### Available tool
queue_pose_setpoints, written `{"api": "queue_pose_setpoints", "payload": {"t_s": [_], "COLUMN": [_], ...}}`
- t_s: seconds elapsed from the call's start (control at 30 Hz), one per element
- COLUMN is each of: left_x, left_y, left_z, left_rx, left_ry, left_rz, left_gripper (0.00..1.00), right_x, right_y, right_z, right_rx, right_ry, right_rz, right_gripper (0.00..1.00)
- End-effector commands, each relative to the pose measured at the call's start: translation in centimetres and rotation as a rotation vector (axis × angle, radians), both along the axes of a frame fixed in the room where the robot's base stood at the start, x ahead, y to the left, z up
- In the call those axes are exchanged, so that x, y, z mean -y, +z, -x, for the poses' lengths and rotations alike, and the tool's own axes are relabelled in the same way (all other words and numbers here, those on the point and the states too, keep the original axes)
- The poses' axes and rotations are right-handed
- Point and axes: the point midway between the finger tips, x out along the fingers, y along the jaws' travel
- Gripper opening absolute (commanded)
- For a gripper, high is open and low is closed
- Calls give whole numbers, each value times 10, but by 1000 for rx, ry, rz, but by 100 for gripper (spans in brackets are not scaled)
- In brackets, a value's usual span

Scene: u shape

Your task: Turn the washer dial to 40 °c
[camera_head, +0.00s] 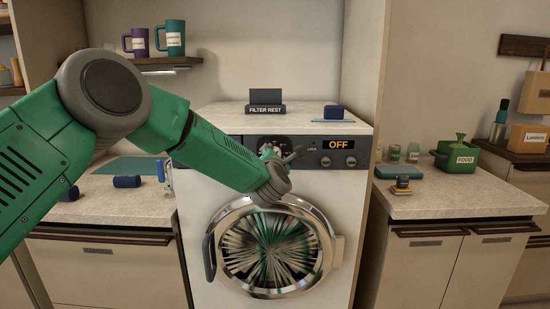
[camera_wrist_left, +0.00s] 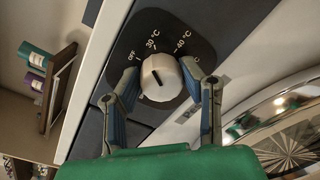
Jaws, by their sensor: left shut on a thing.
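The washer (camera_head: 195,240) stands in the middle of the head view, with a dark control panel on top. Its display (camera_head: 338,145) reads OFF. In the left wrist view, the white round dial (camera_wrist_left: 160,78) sits on a dark plate marked OFF, 30 °C and 40 °C. A short dark mark on the dial runs roughly upright; I cannot tell exactly which label it points to. My left gripper (camera_wrist_left: 160,80) is shut on the dial, one finger on each side. In the head view my left gripper (camera_head: 280,155) is at the panel and its arm hides the dial. My right gripper is not in view.
The round chrome door (camera_head: 325,220) is below the panel, near my left wrist. Two knobs (camera_head: 338,162) are right of the gripper.

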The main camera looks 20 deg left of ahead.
Motion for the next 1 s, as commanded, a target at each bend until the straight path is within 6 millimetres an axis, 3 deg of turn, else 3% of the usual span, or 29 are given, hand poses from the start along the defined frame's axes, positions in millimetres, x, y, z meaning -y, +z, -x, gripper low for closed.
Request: {"api": "queue_pose_setpoints", "payload": {"t_s": [0.03,1.0], "left_x": [-2,-4], "left_y": [-10,-9], "left_z": [1,2], "left_rx": [-29,-257], "left_ry": [2,2], "left_rz": [-42,-841], "left_gripper": [6,6], "right_x": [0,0], "right_y": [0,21], "right_z": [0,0], "right_rx": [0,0], "right_ry": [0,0], "right_rz": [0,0], "right_gripper": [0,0]}}
